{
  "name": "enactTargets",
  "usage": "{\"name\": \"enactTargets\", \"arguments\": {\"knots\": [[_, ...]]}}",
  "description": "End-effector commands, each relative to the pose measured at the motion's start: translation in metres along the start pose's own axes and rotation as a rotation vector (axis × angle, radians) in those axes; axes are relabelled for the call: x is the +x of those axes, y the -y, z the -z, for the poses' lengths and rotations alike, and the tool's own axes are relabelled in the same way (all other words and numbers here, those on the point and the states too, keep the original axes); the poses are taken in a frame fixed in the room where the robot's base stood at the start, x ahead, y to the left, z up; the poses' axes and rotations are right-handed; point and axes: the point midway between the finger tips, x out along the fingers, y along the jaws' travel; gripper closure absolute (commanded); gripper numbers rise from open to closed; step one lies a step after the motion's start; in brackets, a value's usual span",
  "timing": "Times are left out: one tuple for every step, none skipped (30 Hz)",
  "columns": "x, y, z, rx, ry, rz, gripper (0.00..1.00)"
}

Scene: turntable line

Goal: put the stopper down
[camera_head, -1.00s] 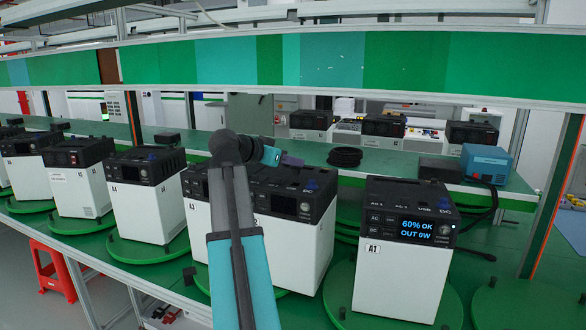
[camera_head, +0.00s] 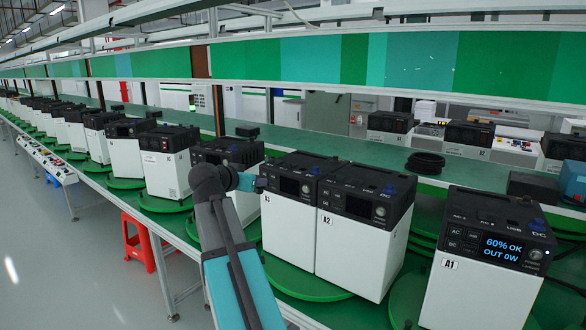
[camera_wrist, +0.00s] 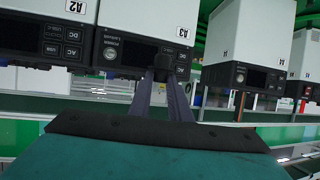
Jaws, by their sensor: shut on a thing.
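My gripper (camera_head: 260,184) is at the upper left corner of the power unit labelled A3 (camera_head: 289,235) in the head view. In the wrist view, where labels appear upside down, its two dark purple fingers (camera_wrist: 168,78) reach to a small black piece (camera_wrist: 180,66) between their tips. This looks like the stopper; its shape is hard to make out against A3's black front panel (camera_wrist: 130,50). I cannot tell whether it touches the unit. In the head view the held piece is too small and dark to tell from the jaws.
Unit A2 (camera_head: 357,250) stands against A3 on the right, and A1 (camera_head: 478,290), its screen lit, is nearer. More units on green turntables (camera_head: 165,204) run back to the left. A red stool (camera_head: 138,240) stands below the line. The aisle floor (camera_head: 60,270) at left is clear.

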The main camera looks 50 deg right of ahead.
Motion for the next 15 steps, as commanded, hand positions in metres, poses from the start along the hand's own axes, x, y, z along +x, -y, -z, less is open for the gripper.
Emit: {"name": "enactTargets", "arguments": {"knots": [[-0.009, 0.017, -0.015, -0.019, 0.002, 0.041, 1.0], [-0.013, 0.028, -0.023, -0.028, 0.002, 0.064, 1.0], [-0.019, 0.04, -0.032, -0.041, 0.001, 0.095, 1.0], [-0.024, 0.05, -0.039, -0.051, 0.001, 0.119, 1.0], [-0.028, 0.059, -0.046, -0.06, 0.001, 0.143, 1.0], [-0.035, 0.072, -0.056, -0.074, 0.002, 0.174, 1.0], [-0.04, 0.081, -0.063, -0.084, 0.001, 0.198, 1.0], [-0.046, 0.089, -0.071, -0.095, 0.001, 0.222, 1.0], [-0.053, 0.102, -0.081, -0.107, 0.001, 0.255, 1.0], [-0.059, 0.11, -0.088, -0.117, 0.002, 0.28, 1.0], [-0.065, 0.119, -0.096, -0.128, 0.001, 0.306, 1.0], [-0.073, 0.129, -0.105, -0.142, 0.001, 0.338, 1.0], [-0.08, 0.138, -0.113, -0.153, 0.002, 0.365, 1.0], [-0.086, 0.146, -0.121, -0.163, 0.002, 0.39, 1.0], [-0.095, 0.156, -0.131, -0.177, 0.002, 0.424, 1.0]]}}
